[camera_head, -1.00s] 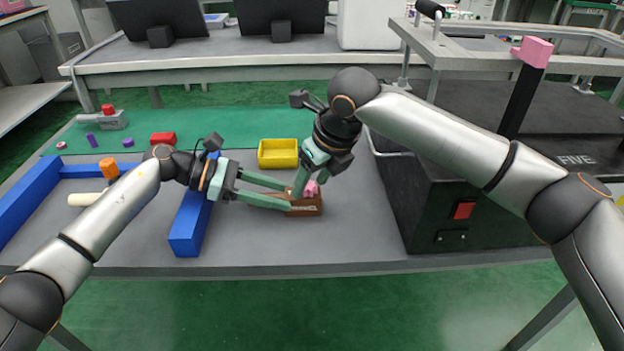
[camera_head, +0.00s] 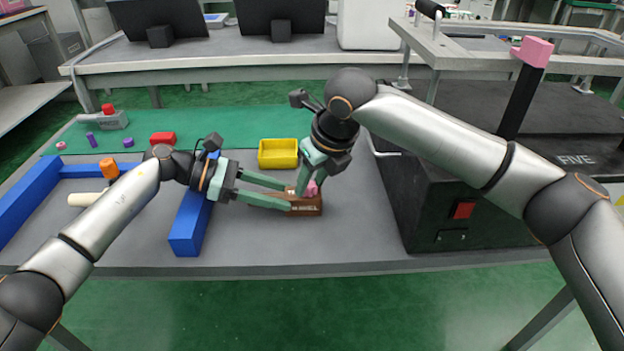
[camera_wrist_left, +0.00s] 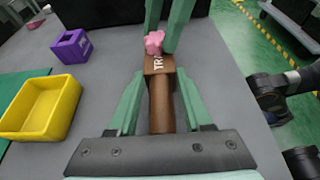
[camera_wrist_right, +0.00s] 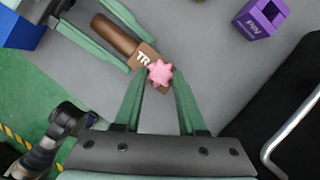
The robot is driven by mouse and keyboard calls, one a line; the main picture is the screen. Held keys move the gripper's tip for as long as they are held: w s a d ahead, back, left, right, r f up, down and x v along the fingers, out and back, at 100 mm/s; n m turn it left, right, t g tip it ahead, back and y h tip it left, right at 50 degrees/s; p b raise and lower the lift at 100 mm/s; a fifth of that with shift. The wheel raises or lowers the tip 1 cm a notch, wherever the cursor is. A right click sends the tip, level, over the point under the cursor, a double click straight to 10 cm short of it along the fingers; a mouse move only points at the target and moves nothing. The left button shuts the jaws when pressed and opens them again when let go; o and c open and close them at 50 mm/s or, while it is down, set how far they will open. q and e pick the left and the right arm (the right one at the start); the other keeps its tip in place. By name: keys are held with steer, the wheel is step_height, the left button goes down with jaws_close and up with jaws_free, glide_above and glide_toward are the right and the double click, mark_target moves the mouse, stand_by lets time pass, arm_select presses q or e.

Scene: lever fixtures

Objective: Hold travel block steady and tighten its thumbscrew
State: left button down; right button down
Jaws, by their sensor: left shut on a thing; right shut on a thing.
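The brown travel block (camera_head: 307,207) lies on the grey table, with white lettering partly readable. In the left wrist view its brown bar (camera_wrist_left: 161,105) runs between my left fingers. My left gripper (camera_head: 289,197) comes from the left and is shut on the block. The pink, star-shaped thumbscrew (camera_wrist_right: 159,73) sits at the lettered end of the block; it also shows in the left wrist view (camera_wrist_left: 154,42). My right gripper (camera_head: 308,188) reaches down from above and is shut on the thumbscrew. Its fingers partly hide the thumbscrew in the head view.
A yellow bin (camera_head: 278,154) stands behind the block. A blue bar (camera_head: 190,222) lies under my left wrist. A purple box (camera_wrist_right: 262,18) shows in the right wrist view. A black machine (camera_head: 440,205) stands close on the right. The table in front of the block is clear.

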steer(key=m, duration=0.2)
steer(key=m+h, duration=0.2)
steer(key=m, duration=0.1)
steer(key=shift+s+a+m+t, duration=0.1)
steer(key=shift+a+m+t, duration=0.2)
steer(key=shift+t, duration=0.1)
steer(key=m, duration=0.1)
steer(key=m+h, duration=0.1)
steer(key=m, duration=0.2)
steer(key=shift+a+m+h, duration=0.25)
steer(key=shift+m+h, duration=0.05)
steer(key=shift+h, duration=0.1)
steer(key=m, duration=0.1)
steer(key=m+h, duration=0.1)
steer(key=m, duration=0.1)
steer(key=m+g, duration=0.1)
steer(key=m, duration=0.1)
steer(key=shift+a+h, duration=0.25)
steer(key=shift+h, duration=0.15)
steer(key=m, duration=0.1)
steer(key=m+g, duration=0.1)
steer(key=m, duration=0.1)
steer(key=m+h, duration=0.1)
steer(key=m, duration=0.1)
steer(key=shift+w+g, duration=0.3)
steer(key=shift+w, duration=0.1)
steer(key=shift+m, duration=0.4)
steer(key=shift+c, duration=2.3)
jaws_free()
